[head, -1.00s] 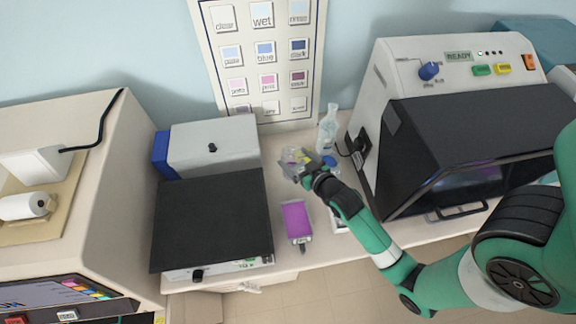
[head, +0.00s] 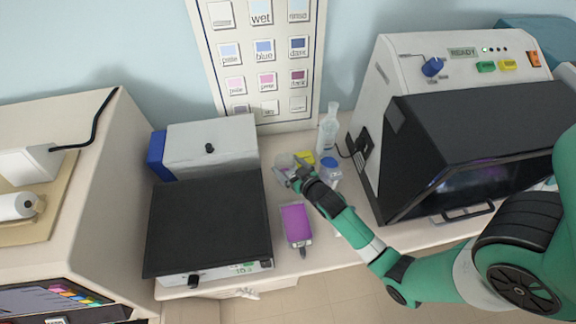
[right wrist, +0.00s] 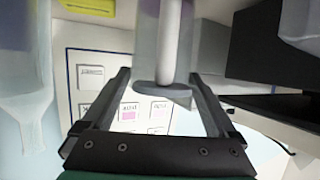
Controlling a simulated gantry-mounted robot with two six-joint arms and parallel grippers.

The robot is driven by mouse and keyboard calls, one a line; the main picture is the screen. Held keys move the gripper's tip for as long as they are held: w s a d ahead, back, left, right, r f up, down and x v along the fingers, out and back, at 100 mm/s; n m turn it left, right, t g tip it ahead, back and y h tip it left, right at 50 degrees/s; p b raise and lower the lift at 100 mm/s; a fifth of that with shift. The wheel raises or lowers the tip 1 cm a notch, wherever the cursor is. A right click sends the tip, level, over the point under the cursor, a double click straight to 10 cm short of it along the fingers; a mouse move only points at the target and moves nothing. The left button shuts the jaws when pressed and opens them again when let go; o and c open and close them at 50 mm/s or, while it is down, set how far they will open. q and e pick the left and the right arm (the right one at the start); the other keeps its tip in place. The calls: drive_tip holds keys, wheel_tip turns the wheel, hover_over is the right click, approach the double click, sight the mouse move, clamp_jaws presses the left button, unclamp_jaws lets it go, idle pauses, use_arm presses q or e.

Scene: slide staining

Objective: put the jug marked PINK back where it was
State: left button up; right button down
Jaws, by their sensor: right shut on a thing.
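My right gripper (head: 296,170) is at the back of the bench, shut on a clear jug (head: 284,168). In the right wrist view the two fingers (right wrist: 160,78) stand either side of the jug's pale upright handle (right wrist: 171,40), with a grey flat part at its end. The jug looks clear and empty; its mark is not readable, and I cannot tell whether it touches the bench. A clear vessel with a blue top (head: 330,170) stands just right of the gripper. My left gripper is not in view.
A yellow item (head: 304,157) lies close behind the gripper. A clear bottle (head: 328,132) stands at the wall. A black-topped device (head: 208,222) is left, a black-hooded machine (head: 470,140) right.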

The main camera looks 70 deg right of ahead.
unclamp_jaws()
drive_tip(key=p+v, duration=0.1)
drive_tip(key=v, duration=1.1)
drive_tip(key=shift+p, duration=0.35)
drive_tip(key=shift+a, duration=0.1)
